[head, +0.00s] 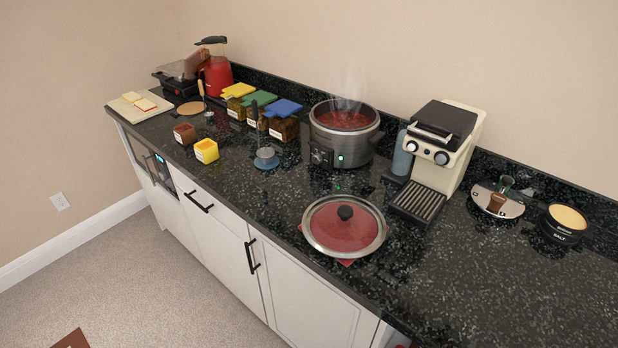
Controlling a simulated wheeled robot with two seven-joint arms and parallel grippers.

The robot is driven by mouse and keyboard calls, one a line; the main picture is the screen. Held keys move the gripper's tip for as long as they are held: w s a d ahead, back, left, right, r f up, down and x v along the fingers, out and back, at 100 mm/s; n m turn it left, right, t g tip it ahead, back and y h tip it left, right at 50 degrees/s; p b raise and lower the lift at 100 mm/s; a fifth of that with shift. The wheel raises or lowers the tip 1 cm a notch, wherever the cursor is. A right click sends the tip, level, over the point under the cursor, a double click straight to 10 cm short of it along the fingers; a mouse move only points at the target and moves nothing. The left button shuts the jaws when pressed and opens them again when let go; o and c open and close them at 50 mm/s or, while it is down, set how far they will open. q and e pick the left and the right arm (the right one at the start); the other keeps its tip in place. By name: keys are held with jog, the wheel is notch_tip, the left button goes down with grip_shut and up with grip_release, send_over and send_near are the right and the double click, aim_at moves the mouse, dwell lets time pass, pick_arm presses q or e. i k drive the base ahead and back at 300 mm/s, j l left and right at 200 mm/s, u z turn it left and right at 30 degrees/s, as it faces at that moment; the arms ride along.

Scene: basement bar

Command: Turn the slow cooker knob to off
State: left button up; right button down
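The slow cooker (343,136) stands on the dark counter with its lid off, steam rising from the red food inside. Its front panel has a dark knob (321,156) on the left and a lit green light (340,157) to the right of it. The knob is too small to read its setting. The glass lid (344,226) with a black handle lies on the counter in front, over a red cloth. Neither of my grippers shows in the head view.
A cream espresso machine (438,148) stands close to the right of the cooker. Left are several jars with coloured lids (284,108), a small utensil on a blue rest (266,158), and a yellow container (206,151). The counter (470,278) is clear at front right.

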aim_at(317, 158)
jog(key=j+z, duration=0.1)
jog(key=z, duration=0.3)
jog(key=j+z, duration=0.1)
jog(key=z, duration=0.3)
jog(key=i+j+z, duration=0.1)
jog(key=z, duration=0.3)
jog(key=j+z, duration=0.1)
jog(key=z, duration=0.35)
jog(key=k+j+z, duration=0.1)
jog(key=j+z, duration=0.2)
jog(key=j, duration=0.15)
jog(key=k+j+z, duration=0.25)
jog(key=j, duration=0.15)
jog(key=j+z, duration=0.3)
jog(key=k+j+z, duration=0.25)
jog(key=j, duration=0.2)
jog(key=k+j+z, duration=0.3)
